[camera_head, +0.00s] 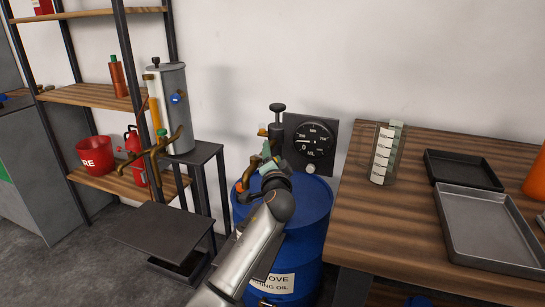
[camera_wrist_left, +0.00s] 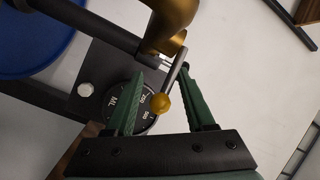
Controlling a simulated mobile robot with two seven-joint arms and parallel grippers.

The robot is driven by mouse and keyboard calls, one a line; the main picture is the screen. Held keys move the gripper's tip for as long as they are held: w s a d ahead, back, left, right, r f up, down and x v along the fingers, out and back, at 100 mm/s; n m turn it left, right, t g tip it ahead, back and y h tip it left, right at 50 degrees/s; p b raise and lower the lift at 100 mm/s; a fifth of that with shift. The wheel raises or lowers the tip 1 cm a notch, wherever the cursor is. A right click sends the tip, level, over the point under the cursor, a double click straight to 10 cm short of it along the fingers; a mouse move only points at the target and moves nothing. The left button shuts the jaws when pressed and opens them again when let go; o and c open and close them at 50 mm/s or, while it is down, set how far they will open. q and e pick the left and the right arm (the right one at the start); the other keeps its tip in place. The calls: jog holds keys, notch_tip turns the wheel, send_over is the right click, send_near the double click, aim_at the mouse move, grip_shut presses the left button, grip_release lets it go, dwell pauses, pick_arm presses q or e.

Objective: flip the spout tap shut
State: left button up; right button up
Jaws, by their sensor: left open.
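The brass spout tap (camera_head: 248,172) stands over the blue drum (camera_head: 318,200), partly hidden by my left arm in the head view. In the left wrist view the curved brass spout (camera_wrist_left: 172,22) is close at the top. Its thin grey lever (camera_wrist_left: 174,72) ends in a gold ball knob (camera_wrist_left: 161,103). My left gripper (camera_head: 264,158) is at the tap. In the left wrist view the green fingers of this gripper (camera_wrist_left: 162,75) are apart, with the lever in the gap between them. I cannot tell whether a finger touches it. My right gripper is not in view.
A black dial panel (camera_head: 328,130) is on the wall behind the drum. A wooden table (camera_head: 390,235) with a measuring beaker (camera_head: 382,160) and trays (camera_head: 490,230) is at right. A metal tank (camera_head: 176,100) with brass fittings stands at left by the shelves (camera_head: 90,95).

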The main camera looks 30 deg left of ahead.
pick_arm(q)
grip_shut()
dwell(0.5)
